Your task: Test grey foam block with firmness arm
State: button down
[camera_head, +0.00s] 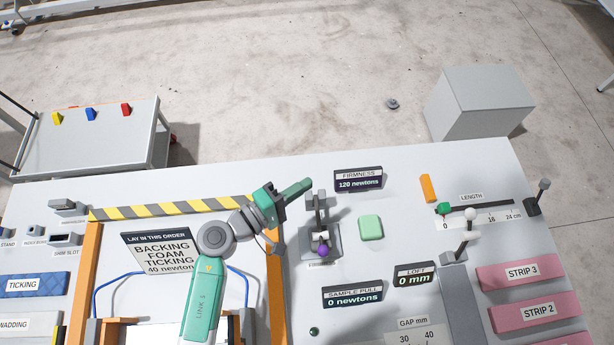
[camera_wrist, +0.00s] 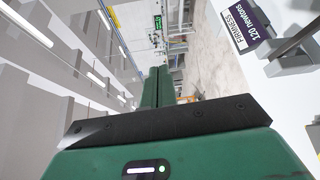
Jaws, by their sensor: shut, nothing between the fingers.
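The firmness station (camera_head: 334,243) is a small grey stand on the bench with a dark lever arm and a purple ball knob (camera_head: 323,251) at its front. Its display (camera_head: 358,180) reads FIRMNESS 120 newtons and also shows at the upper right of the wrist view (camera_wrist: 243,25). I cannot make out a separate grey foam block; whether one sits under the lever is unclear. A pale green block (camera_head: 371,228) lies just right of the station. My gripper (camera_head: 306,186) is shut and empty, above and behind the station, its fingers pointing right. Its shut green fingers show in the wrist view (camera_wrist: 158,83).
Left of the station is an orange-railed frame with a striped bar (camera_head: 165,209) and a LAY IN THIS ORDER sign (camera_head: 160,252). SAMPLE PULL (camera_head: 352,294) and LOFT (camera_head: 414,274) displays stand in front. Pink strips (camera_head: 520,272) lie right. A grey box (camera_head: 480,105) stands behind the bench.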

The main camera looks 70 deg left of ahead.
jog(key=s+a+f+b, duration=0.2)
jog(key=s+f, duration=0.3)
jog(key=s, duration=0.2)
jog(key=shift+s+a+f, duration=0.15)
jog(key=shift+s+a, duration=0.05)
jog(key=shift+a, duration=0.05)
